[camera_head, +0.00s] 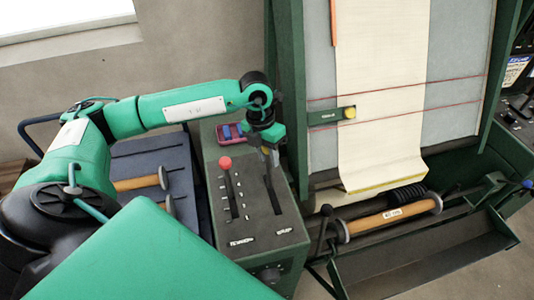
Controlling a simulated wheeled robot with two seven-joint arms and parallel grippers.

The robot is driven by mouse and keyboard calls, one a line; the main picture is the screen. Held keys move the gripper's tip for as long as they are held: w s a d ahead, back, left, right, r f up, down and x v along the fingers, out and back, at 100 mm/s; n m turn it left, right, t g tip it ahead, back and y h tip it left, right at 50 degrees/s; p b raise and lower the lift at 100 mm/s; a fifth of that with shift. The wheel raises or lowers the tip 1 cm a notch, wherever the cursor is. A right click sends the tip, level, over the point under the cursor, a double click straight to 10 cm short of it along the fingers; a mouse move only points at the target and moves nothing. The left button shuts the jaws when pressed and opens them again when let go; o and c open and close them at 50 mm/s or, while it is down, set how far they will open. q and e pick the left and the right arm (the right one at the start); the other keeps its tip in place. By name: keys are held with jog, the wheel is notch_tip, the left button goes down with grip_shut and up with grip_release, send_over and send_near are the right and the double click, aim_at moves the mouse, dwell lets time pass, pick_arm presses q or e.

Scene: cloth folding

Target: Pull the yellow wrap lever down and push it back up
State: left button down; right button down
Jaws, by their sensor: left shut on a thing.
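A grey control box (215,205) stands left of the loom-like frame. Its right-hand dark slot (273,195) carries a small white label at the near end and is the wrap lever's slot. My left gripper (270,154) reaches down over the far end of this slot. It is shut on the wrap lever there, and its fingers hide the yellow knob. A second lever with a red knob (225,163) stands upright in the left-hand slot, apart from the gripper. My right gripper is out of view.
A pink tray (233,132) with blue items lies behind the levers. Right of the box are a green frame with cream cloth (385,90), a wooden roller (393,216) and a dark trough. The near part of the wrap slot is clear.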

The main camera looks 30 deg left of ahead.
pick_arm(q)
jog(key=s+d+f+b, duration=0.1)
jog(key=s+d+b, duration=0.4)
jog(key=shift+d+b, duration=0.25)
jog(key=shift+b, duration=0.05)
jog(key=c, duration=2.1)
grip_release()
jog(key=shift+s+d+f+b, duration=0.2)
jog(key=shift+s+d+b, duration=0.35)
jog(key=shift+d+b, duration=0.1)
jog(key=shift+o, duration=0.2)
jog(key=o, duration=0.9)
jog(key=shift+w, duration=0.15)
jog(key=shift+a+r, duration=0.1)
jog(key=shift+r, duration=0.1)
